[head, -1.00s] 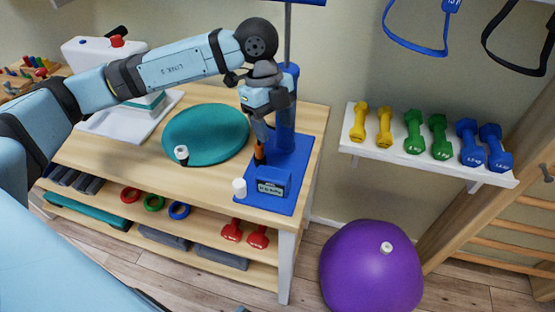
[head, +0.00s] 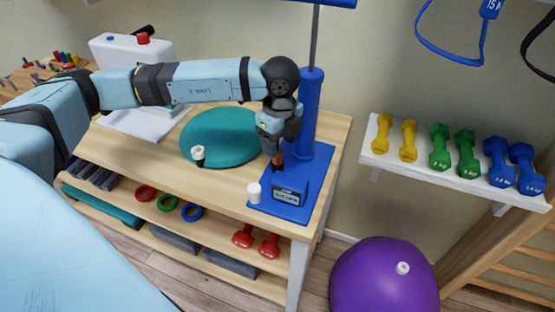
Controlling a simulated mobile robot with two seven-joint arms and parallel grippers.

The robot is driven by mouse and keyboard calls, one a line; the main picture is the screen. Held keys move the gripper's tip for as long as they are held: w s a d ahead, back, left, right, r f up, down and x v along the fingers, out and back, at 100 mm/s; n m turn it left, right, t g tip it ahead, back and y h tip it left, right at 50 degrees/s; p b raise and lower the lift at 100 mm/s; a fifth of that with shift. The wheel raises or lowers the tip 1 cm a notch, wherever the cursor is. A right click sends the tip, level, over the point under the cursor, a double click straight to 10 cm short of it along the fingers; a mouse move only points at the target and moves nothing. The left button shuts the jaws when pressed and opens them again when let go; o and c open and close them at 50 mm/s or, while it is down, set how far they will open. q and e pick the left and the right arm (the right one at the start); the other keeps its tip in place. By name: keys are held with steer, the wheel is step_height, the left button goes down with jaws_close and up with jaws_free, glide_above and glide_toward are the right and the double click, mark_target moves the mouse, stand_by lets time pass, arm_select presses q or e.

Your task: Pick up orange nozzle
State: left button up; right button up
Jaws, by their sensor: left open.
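The orange nozzle (head: 278,161) is a small orange-brown piece just behind the display box of the blue stand. It is mostly hidden by my gripper and looks dark here. My left gripper (head: 275,148) points down right over it, with its fingertips at or around its top. The gripper is open, and I cannot tell whether its fingers touch the nozzle. My right gripper is not in view.
A blue column (head: 303,112) rises close beside my gripper. A display box (head: 290,191) and a white cylinder (head: 254,193) stand in front. A teal disc (head: 222,133) with a white-topped jar (head: 198,155) lies left. A dumbbell shelf (head: 452,175) and purple ball (head: 385,283) are right.

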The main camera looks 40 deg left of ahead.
mark_target(277, 160)
arm_select(q)
steer(key=f, duration=0.4)
steer(key=shift+a, duration=0.3)
steer(key=c, duration=1)
steer(key=shift+o, duration=0.2)
steer(key=shift+r, duration=0.1)
